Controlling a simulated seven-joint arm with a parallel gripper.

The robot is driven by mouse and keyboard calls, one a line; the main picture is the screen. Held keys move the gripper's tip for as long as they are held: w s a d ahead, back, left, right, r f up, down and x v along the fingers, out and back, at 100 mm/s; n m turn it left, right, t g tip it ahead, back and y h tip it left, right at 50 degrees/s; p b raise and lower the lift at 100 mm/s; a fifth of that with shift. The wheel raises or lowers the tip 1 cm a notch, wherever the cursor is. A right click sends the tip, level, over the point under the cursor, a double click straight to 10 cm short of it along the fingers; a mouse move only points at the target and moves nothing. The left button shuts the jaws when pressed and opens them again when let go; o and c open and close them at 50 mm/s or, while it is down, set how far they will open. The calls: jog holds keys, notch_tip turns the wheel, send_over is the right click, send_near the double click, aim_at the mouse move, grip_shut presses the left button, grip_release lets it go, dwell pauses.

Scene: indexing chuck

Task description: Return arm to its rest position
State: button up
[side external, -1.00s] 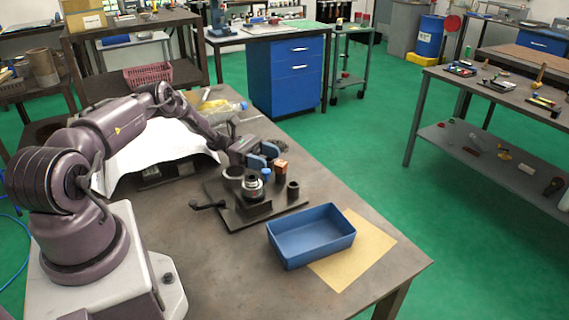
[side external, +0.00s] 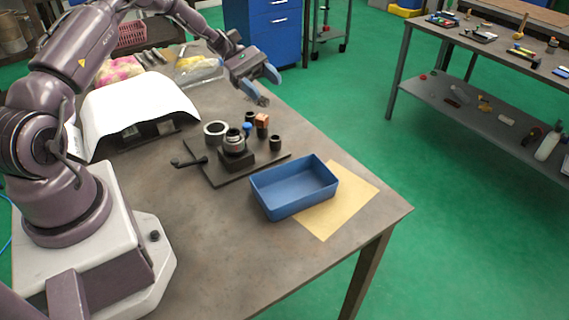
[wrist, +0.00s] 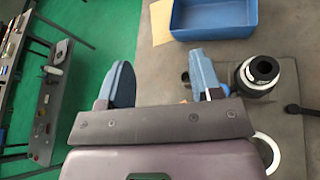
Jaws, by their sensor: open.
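My gripper (side external: 265,87) is raised above the far right edge of the table, with its blue fingers apart and nothing between them. In the wrist view its two fingers (wrist: 160,85) stand wide apart. The chuck (side external: 233,142) sits on a dark base plate (side external: 223,177) below and to the left of my gripper. It also shows in the wrist view (wrist: 262,70), right of the fingers. A handle (side external: 188,162) sticks out left of the chuck.
An empty blue bin (side external: 294,188) stands partly on a yellow sheet (side external: 340,205) near the front right table corner. A white curved cover (side external: 135,105) and a clear bag (side external: 198,70) lie at the back left. A shelf bench (side external: 480,60) stands across the green floor.

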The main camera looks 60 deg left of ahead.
jog(key=s+d+r+m+g+y, duration=0.1)
jog(key=s+d+r+m+y, duration=0.4)
jog(key=r, duration=0.3)
jog(key=s+d+r+m+g+y, duration=0.2)
jog(key=s+d+r+m+y, duration=0.15)
jog(key=d+r, duration=0.45)
jog(key=s+d+r+m+t+y, duration=0.2)
jog(key=s+m, duration=0.3)
jog(key=s, duration=0.3)
jog(key=s+d+r+m+t+y, duration=0.1)
jog(key=s+d+m+t+y, duration=0.1)
jog(key=s, duration=0.6)
jog(key=m+t, duration=0.1)
jog(key=m, duration=0.1)
jog(key=shift+r+m+y, duration=0.35)
jog(key=shift+r, duration=0.05)
